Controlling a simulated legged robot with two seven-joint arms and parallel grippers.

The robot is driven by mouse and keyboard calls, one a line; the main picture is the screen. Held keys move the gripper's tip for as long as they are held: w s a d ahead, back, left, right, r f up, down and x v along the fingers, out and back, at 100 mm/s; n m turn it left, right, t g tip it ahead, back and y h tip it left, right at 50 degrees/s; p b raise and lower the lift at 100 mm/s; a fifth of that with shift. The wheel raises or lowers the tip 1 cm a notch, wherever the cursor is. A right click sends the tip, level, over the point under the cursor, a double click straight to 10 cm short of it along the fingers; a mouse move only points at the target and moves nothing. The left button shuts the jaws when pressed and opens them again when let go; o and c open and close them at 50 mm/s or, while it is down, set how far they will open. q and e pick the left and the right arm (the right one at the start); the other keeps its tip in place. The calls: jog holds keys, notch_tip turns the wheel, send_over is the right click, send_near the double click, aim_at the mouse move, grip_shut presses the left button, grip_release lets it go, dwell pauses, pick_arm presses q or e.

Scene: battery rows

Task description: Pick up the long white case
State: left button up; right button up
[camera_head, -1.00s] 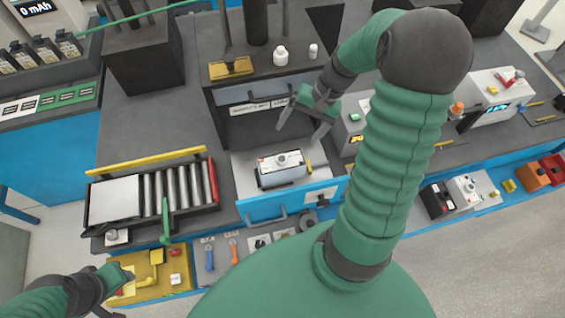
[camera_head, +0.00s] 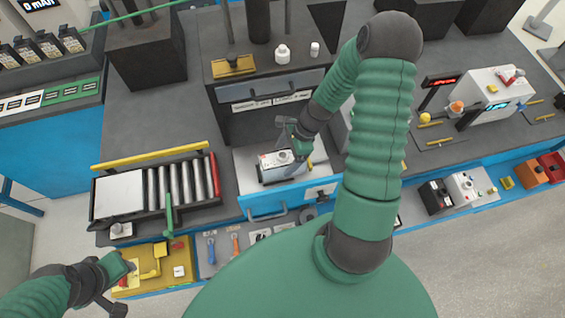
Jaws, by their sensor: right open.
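A long case with a white top (camera_head: 268,160) and dark sides sits on the pale pull-out tray in front of the dark cabinet, at the middle of the view. My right gripper (camera_head: 285,139) is open and hangs over the right part of the case, hiding some of it. I cannot tell whether its fingers touch the case. My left gripper (camera_head: 124,288) is at the lower left, fingers apart and empty, beside the yellow board.
A blue-fronted tray (camera_head: 262,206) with a handle holds the case. The dark cabinet (camera_head: 265,125) rises close behind it. A roller rack (camera_head: 118,195) stands to the left, and a white device (camera_head: 492,95) to the right. Bare grey bench lies between rack and cabinet.

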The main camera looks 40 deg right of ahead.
jog(key=shift+w+a+f, duration=0.15)
jog(key=shift+a+f, duration=0.05)
jog(key=shift+f, duration=0.2)
jog(key=p+x, duration=0.1)
jog(key=x, duration=0.2)
jog(key=shift+w+f+p, duration=0.25)
jog(key=shift+f+p, duration=0.05)
jog(key=shift+w+f, duration=0.1)
jog(key=shift+f, duration=0.15)
jog(key=shift+f, duration=0.25)
grip_shut()
jog(key=shift+r, duration=0.1)
